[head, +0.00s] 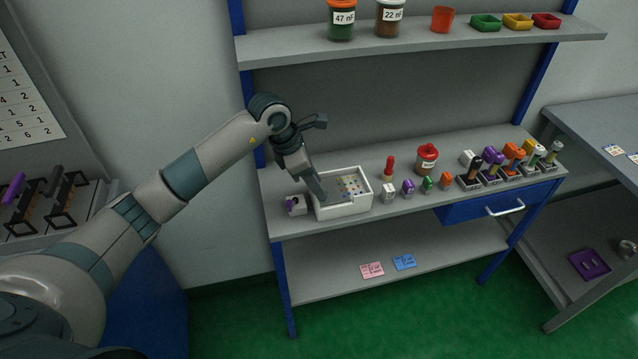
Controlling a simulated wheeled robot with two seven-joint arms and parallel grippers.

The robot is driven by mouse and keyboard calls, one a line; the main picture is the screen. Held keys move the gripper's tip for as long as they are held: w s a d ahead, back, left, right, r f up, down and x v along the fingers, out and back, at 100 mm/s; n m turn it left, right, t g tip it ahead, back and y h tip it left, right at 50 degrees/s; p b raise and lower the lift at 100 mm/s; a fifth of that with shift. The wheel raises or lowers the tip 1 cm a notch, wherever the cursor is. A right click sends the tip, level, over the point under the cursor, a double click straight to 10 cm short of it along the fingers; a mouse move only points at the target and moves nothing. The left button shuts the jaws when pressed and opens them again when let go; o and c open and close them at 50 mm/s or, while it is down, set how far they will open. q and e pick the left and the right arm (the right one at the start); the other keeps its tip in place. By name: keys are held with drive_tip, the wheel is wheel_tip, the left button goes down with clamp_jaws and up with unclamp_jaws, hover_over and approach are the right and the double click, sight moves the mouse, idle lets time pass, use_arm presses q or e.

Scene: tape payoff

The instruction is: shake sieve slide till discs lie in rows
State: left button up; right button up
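A white open-topped box (346,211), which looks like the sieve slide, stands on the grey bench top at its left part. Small coloured discs (352,186) lie on its pale inside; whether they lie in rows is too small to tell. My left gripper (318,196) points down at the left side of the box, its fingertips over or at the box's left wall. Whether it is open, shut or gripping the wall cannot be told. My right gripper is not in view.
A shelf (420,43) with jars and trays hangs above. A blue drawer (497,203) is below right.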

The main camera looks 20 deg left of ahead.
sight(347, 195)
use_arm(q)
drive_tip(key=shift+x, duration=1.1)
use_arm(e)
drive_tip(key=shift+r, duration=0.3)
use_arm(q)
drive_tip(key=shift+c, duration=0.3)
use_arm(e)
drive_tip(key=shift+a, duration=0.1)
